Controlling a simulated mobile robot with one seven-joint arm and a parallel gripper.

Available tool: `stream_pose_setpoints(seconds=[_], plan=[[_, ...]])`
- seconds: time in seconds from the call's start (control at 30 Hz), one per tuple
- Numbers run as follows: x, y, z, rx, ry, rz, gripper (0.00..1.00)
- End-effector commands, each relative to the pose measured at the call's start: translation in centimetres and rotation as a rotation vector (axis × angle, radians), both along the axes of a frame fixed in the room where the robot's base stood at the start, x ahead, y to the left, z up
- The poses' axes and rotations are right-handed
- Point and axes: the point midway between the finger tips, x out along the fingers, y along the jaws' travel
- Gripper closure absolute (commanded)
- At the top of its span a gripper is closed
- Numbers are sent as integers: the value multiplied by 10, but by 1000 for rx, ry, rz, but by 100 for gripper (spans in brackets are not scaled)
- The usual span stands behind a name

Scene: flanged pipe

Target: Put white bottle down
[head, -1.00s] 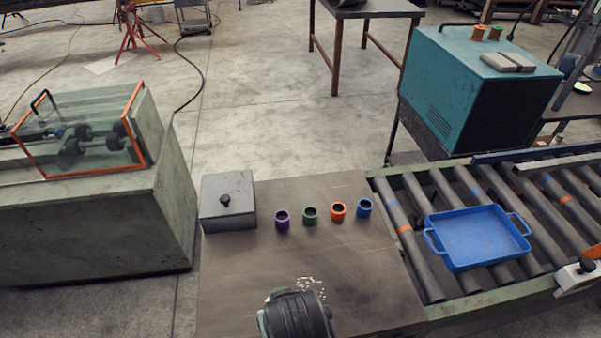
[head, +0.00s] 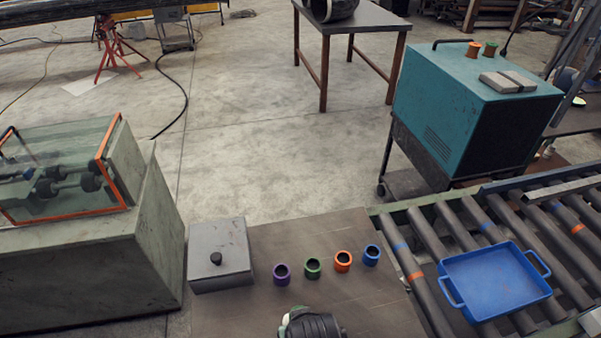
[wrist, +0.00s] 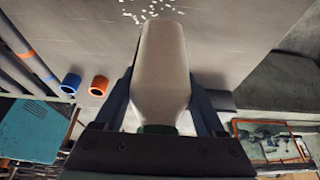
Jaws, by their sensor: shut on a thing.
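The white bottle (wrist: 163,58) fills the middle of the wrist view, with its green cap (wrist: 157,130) close to my palm. My gripper (wrist: 161,85) is shut on it, one finger along each side. The brown tabletop (wrist: 230,35) lies behind the bottle. I cannot tell whether the bottle's base touches it. In the head view, my dark wrist (head: 312,326) shows at the bottom edge over the table (head: 235,315); the bottle is not clearly visible there.
Purple (head: 281,275), green (head: 312,268), orange (head: 343,261) and blue (head: 371,254) rings stand in a row on the table. A grey box (head: 220,262) sits at its left corner. A blue tray (head: 497,282) lies on rollers at right. White bits (wrist: 147,8) lie beyond the bottle.

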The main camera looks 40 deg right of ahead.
Motion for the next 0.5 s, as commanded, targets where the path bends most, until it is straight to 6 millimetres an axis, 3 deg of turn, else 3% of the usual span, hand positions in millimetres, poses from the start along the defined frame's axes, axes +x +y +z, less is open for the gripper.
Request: stream_pose_setpoints(seconds=[0.3,0.5], plan=[[0,-1,-37,0,0,-1,100],[1,-1,-46,-3,-4,0,100]])
